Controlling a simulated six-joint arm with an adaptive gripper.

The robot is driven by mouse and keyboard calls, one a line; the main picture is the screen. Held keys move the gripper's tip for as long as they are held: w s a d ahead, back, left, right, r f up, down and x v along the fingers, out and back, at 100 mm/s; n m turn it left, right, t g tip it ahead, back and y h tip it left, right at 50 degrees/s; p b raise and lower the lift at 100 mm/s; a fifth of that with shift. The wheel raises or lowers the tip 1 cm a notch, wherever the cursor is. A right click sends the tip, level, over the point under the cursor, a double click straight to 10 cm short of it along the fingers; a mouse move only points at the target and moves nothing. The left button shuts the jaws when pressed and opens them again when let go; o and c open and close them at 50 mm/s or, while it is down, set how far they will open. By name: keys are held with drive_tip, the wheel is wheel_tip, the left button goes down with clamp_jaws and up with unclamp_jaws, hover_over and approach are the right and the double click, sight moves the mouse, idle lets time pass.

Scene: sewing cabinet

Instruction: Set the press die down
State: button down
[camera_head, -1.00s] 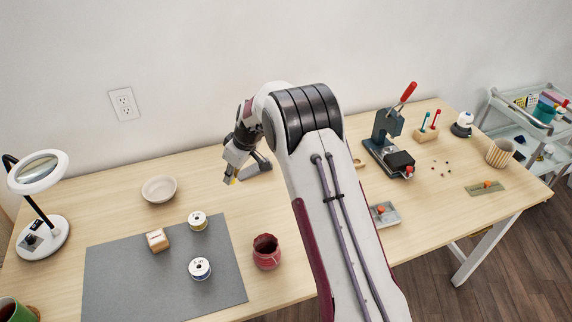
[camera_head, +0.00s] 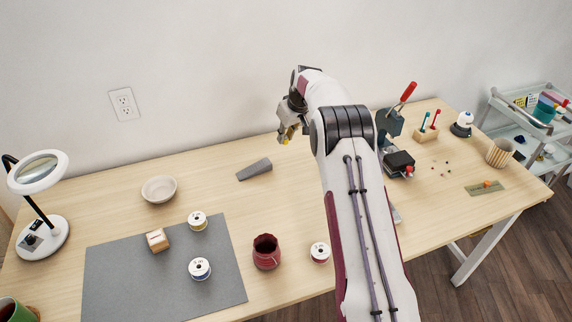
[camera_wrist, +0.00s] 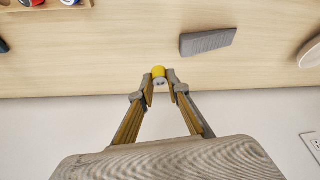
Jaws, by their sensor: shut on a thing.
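My gripper (camera_head: 288,136) is above the back part of the table, left of the hand press. In the wrist view its fingertips (camera_wrist: 160,81) are shut on the press die (camera_wrist: 159,72), a small piece with a yellow top and a grey end. The die is held up off the table. In the head view only a small yellow patch shows at the fingertips.
A grey wedge (camera_head: 254,170) lies left of my gripper. The hand press (camera_head: 390,130) with a red lever stands to the right, partly behind my arm. A red pot (camera_head: 266,252) and a thread spool (camera_head: 320,252) stand nearer. Bare tabletop lies around the wedge.

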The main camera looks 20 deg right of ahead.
drive_tip(key=shift+w+d+r+m, duration=0.1)
drive_tip(key=shift+r+m, duration=0.2)
drive_tip(key=shift+r, duration=0.15)
drive_tip(key=shift+s+m, duration=0.2)
drive_tip(key=shift+m, duration=0.2)
drive_tip(key=shift+f, duration=0.1)
drive_tip(key=shift+f, duration=3.1)
drive_tip(key=shift+f, duration=1.85)
drive_tip(key=shift+f, duration=0.15)
